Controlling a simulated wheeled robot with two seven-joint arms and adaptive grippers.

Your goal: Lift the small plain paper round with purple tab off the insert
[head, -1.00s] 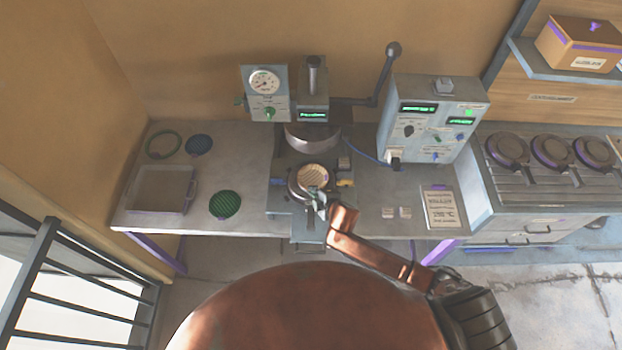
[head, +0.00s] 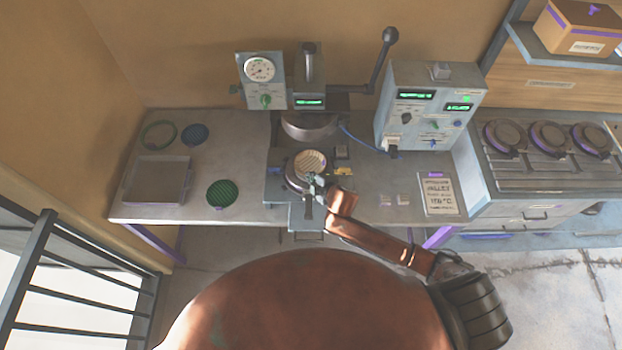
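A pale round with ridge-like stripes (head: 311,162) sits at the dark ring-shaped insert (head: 293,180) on the press's lower plate. It appears to be the paper round, but its purple tab cannot be made out. My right gripper (head: 315,186) is at the near edge of the insert, with its fingertips close to or touching the round's near rim. The fingers are too small and overlapped to show whether they are open or shut on anything. My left gripper is not in view.
The press's upper head (head: 309,127) hangs just behind the insert. A control box (head: 428,105) stands to the right.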

